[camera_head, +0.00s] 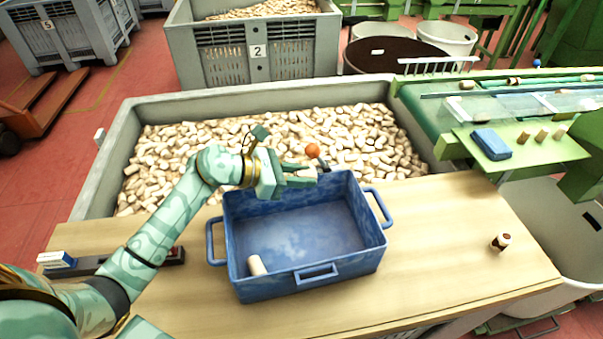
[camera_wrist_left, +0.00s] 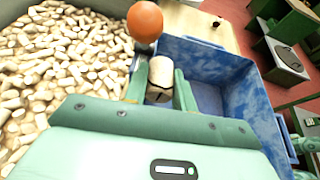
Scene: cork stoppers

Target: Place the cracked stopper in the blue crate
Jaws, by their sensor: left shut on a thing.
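My left gripper (camera_head: 308,175) is above the back left part of the blue crate (camera_head: 233,262), near its rear wall. In the left wrist view its fingers (camera_wrist_left: 160,84) are shut on a pale stopper (camera_wrist_left: 160,71) with a dark jagged crack. In the head view the held stopper is hard to make out. The crate stands open on the wooden table, and its wall also shows in the left wrist view (camera_wrist_left: 250,95). Another pale stopper (camera_head: 257,265) lies inside at the crate's front left corner. My right gripper is not in view.
An orange ball (camera_head: 312,150) is just beyond the left gripper. A large grey bin of stoppers (camera_head: 105,165) stands behind the table (camera_head: 440,225). A dark-banded stopper (camera_head: 501,242) stands at the table's right. A green conveyor (camera_head: 430,110) is at the back right.

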